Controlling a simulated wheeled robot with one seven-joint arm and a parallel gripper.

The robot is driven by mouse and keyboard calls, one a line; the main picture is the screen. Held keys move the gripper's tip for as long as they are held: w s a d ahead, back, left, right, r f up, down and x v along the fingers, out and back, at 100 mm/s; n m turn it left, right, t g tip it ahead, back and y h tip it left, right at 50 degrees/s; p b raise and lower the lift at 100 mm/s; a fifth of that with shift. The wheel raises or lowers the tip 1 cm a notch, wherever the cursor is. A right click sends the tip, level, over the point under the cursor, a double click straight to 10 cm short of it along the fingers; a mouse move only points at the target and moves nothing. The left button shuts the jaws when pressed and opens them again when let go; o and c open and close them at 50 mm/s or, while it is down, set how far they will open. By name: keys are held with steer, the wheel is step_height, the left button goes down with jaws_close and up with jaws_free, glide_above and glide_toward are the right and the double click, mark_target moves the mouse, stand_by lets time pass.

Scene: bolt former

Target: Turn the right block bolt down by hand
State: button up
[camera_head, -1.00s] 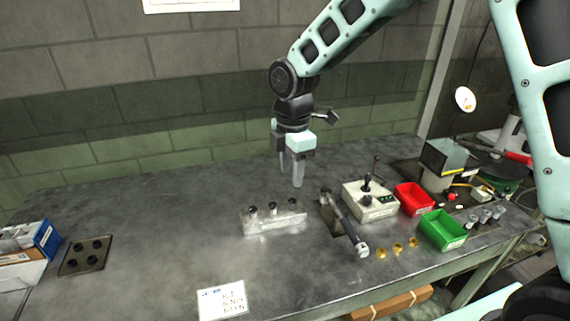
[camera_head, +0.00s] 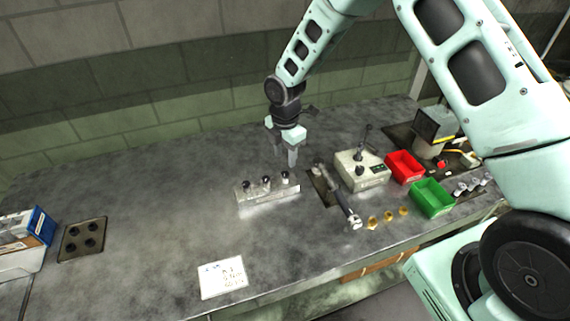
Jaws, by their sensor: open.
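The block (camera_head: 267,197) is a pale metal bar on the grey bench, left of the wrench. Three dark-headed bolts stand along its top. The right block bolt (camera_head: 285,175) is at its right end, with its head above the block. My gripper (camera_head: 283,158) points down, open and empty, above and just behind the right end of the block. Its fingertips are close to the right bolt's head in the picture. I cannot tell the exact gap.
A torque wrench (camera_head: 342,200) lies right of the block. A white card (camera_head: 222,278) lies in front. The bench's left middle is clear.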

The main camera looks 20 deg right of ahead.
mark_target(285, 173)
step_height(285, 173, down, 6)
steer(key=shift+f+p, duration=0.1)
steer(key=shift+p, duration=0.6)
jaws_close()
